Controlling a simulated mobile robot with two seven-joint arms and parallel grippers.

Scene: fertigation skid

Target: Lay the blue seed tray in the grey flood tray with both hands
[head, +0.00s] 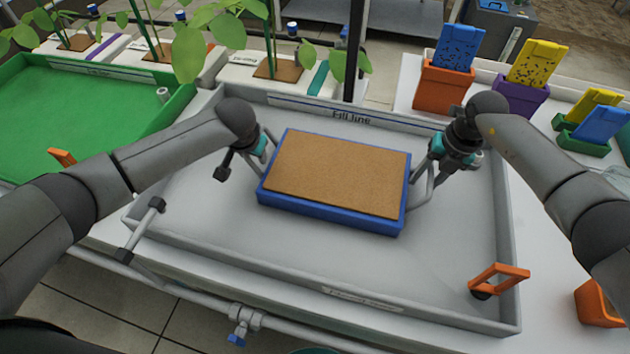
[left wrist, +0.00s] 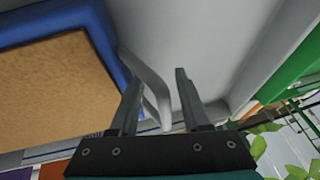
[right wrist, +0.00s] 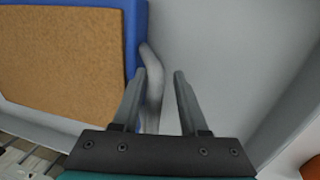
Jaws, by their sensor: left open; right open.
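The blue seed tray (head: 330,217), filled with flat brown material, lies inside the grey flood tray (head: 240,262), towards its back middle. It appears to rest on the floor. My left gripper (head: 268,160) is open at the seed tray's left end. In the left wrist view a grey handle (left wrist: 150,80) passes between the open fingers (left wrist: 158,78). My right gripper (head: 425,178) is open at the right end. In the right wrist view the other grey handle (right wrist: 153,85) lies between the fingers (right wrist: 160,75), close to the left finger.
A green tray (head: 75,110) stands at the left. Orange (head: 445,88) and purple (head: 520,98) pots with coloured cards stand at the back right. An orange clip (head: 498,278) sits at the flood tray's front right corner. The flood tray's front floor is clear.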

